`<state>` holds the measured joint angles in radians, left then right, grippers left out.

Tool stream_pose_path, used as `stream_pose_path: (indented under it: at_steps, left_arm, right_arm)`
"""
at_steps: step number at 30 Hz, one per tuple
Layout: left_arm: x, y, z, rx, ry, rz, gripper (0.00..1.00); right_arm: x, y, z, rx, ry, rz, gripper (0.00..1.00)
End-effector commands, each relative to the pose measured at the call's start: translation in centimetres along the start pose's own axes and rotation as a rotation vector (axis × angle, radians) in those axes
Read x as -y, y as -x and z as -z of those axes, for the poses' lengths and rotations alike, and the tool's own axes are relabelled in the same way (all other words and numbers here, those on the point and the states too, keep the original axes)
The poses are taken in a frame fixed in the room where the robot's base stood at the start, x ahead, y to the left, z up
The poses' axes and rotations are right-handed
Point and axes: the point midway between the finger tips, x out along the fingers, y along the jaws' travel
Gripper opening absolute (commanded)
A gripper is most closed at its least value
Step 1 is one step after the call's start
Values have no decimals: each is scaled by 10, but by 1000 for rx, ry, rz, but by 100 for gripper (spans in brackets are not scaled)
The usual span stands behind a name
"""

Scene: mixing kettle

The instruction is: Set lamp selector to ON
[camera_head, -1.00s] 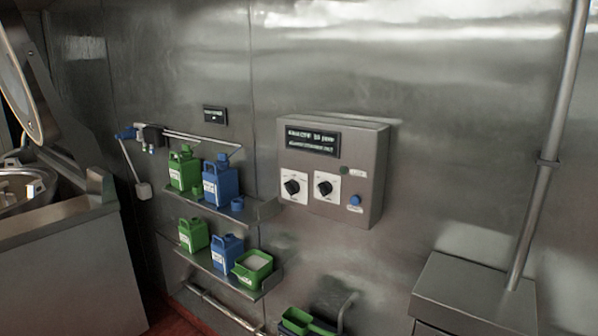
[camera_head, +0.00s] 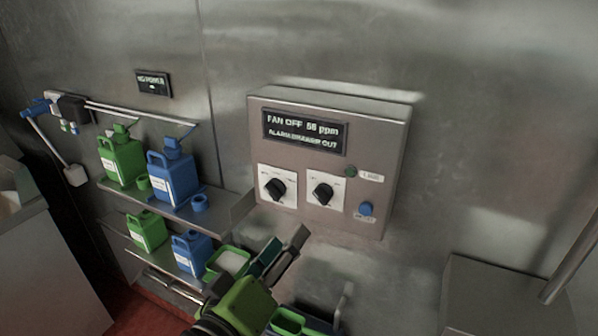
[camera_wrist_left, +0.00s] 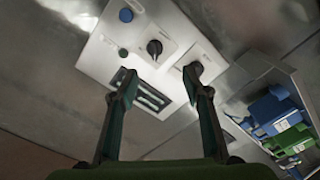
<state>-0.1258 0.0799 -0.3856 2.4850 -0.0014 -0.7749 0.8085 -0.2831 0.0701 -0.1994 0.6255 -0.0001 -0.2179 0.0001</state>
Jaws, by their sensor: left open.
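A grey control box (camera_head: 375,130) on the wall carries two black rotary selectors on white plates, a left knob (camera_head: 275,190) and a right knob (camera_head: 322,193). Their labels are too small to read, so I cannot tell which is the lamp selector. My left gripper (camera_head: 287,242) is open and empty, below the box. In the left wrist view, the box appears turned round; the right knob (camera_wrist_left: 155,48) shows between the fingers, and the left knob (camera_wrist_left: 196,68) is partly covered by the right-hand fingertip. My right gripper is not in view.
The box has a display (camera_head: 304,132), a small green light (camera_head: 351,171) and a blue button (camera_head: 366,209). Shelves at left hold green jugs (camera_head: 122,160) and blue jugs (camera_head: 173,176). A steel cabinet (camera_head: 500,295) stands at lower right.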

Motion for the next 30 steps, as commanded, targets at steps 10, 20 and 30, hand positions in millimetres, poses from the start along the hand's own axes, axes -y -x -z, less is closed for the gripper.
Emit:
stream_pose_path:
  at_steps: [10,20,30]
  left_arm:
    - [0,-15,0,-10,5,-11,44]
    - [-4,-48,3,-5,4,-8,44]
    - [-4,-89,2,-5,4,-7,44]
  right_arm:
    - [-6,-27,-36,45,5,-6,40]
    - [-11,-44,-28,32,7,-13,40]
    - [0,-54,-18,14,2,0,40]
